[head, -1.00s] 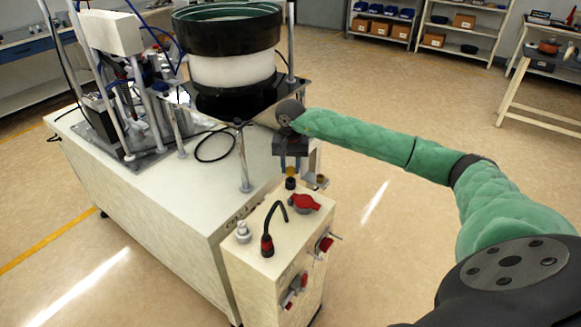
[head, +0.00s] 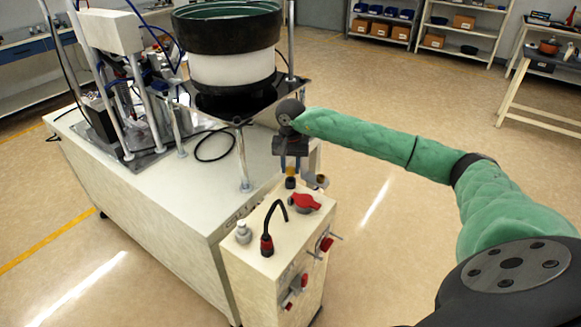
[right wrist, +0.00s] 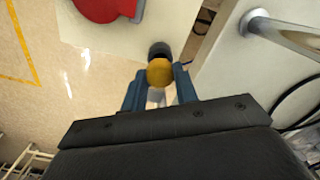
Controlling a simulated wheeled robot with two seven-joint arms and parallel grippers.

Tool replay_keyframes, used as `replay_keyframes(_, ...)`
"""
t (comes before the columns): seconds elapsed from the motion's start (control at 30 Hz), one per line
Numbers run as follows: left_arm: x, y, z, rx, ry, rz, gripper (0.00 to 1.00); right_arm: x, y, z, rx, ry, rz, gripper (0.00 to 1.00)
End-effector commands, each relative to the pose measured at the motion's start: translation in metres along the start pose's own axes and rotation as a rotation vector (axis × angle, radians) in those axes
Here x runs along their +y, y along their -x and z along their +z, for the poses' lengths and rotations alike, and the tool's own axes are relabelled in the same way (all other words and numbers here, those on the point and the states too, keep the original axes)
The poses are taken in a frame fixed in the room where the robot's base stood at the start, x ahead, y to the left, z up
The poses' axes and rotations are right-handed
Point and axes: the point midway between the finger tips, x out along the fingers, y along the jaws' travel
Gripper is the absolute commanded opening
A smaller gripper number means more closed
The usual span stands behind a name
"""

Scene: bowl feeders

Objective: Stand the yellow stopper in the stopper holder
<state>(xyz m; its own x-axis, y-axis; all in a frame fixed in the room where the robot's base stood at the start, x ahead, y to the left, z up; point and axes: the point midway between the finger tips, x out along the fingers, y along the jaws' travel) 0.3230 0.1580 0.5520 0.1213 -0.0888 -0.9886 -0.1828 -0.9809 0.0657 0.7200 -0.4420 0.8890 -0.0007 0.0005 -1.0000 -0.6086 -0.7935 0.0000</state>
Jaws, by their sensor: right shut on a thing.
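My right gripper (head: 291,169) points down over the back end of the narrow cream cabinet top, its blue fingers shut on the yellow stopper (head: 291,171). The stopper's rounded yellow top shows between the fingertips in the right wrist view (right wrist: 159,72). A small black cylinder (head: 290,183), which looks like the stopper holder, stands right below the stopper; it also shows just beyond it in the right wrist view (right wrist: 159,49). I cannot tell whether the stopper touches the holder or sits in it. My left gripper is not in view.
A red knob (head: 305,203) and a black bent handle with a red base (head: 267,241) stand on the cabinet top (head: 259,219), in front of the holder. A metal post (head: 242,160) and the bowl feeder (head: 231,70) stand to the left. Floor is clear to the right.

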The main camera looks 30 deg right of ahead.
Motion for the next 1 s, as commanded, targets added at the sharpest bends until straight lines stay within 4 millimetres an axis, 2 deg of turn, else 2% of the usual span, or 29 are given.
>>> replay_keyframes(1.0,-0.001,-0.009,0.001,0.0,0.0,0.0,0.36,0.0,-0.01,0.0,0.0,0.0,0.0,0.02)
